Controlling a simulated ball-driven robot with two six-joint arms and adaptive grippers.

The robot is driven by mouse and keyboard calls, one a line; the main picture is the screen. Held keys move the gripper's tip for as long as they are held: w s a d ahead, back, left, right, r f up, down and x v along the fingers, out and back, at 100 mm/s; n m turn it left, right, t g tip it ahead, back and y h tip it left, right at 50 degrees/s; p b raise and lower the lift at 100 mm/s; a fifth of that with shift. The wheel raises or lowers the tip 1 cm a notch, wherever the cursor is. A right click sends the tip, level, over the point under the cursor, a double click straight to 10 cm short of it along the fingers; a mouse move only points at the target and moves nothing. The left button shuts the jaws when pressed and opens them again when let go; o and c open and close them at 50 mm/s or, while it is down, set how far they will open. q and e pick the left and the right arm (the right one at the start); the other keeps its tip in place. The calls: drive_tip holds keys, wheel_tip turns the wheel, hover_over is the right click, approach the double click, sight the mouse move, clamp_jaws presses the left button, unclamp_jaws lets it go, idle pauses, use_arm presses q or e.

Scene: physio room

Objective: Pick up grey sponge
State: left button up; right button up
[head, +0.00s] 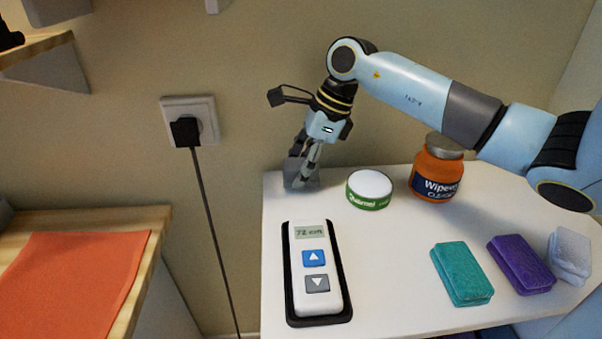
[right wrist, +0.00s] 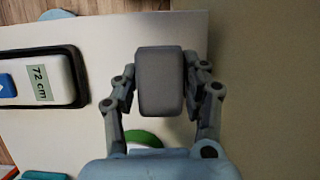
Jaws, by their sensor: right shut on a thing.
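The grey sponge (right wrist: 160,82) is a dark grey block between the two fingers of my right gripper (right wrist: 160,90) in the right wrist view. In the head view my right gripper (head: 307,172) points down at the back left corner of the white table, with the grey sponge (head: 294,174) partly hidden behind its fingers. The gripper is shut on the sponge. The sponge is at or just above the tabletop; I cannot tell whether it touches it. My left gripper is not in view.
On the white table (head: 390,280) stand a green-and-white tin (head: 370,188), an orange jar (head: 438,168) and a remote in a black tray (head: 318,272). Teal (head: 461,273), purple (head: 521,264) and pale (head: 570,255) sponges lie at the right. A wall socket (head: 189,122) with a cable is left.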

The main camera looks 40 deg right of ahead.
drive_tip(key=v, duration=0.2)
drive_tip(key=shift+a+r, duration=0.1)
drive_tip(key=shift+r, duration=0.4)
drive_tip(key=s+d+r+p, duration=0.4)
drive_tip(key=s+r+p, duration=0.2)
drive_tip(key=s, duration=0.4)
drive_tip(key=shift+d+r+p, duration=0.2)
drive_tip(key=shift+r+p, duration=0.2)
drive_tip(key=shift+p, duration=0.3)
drive_tip(key=shift+s, duration=0.1)
drive_tip(key=o, duration=0.4)
drive_tip(key=shift+c, duration=1.4)
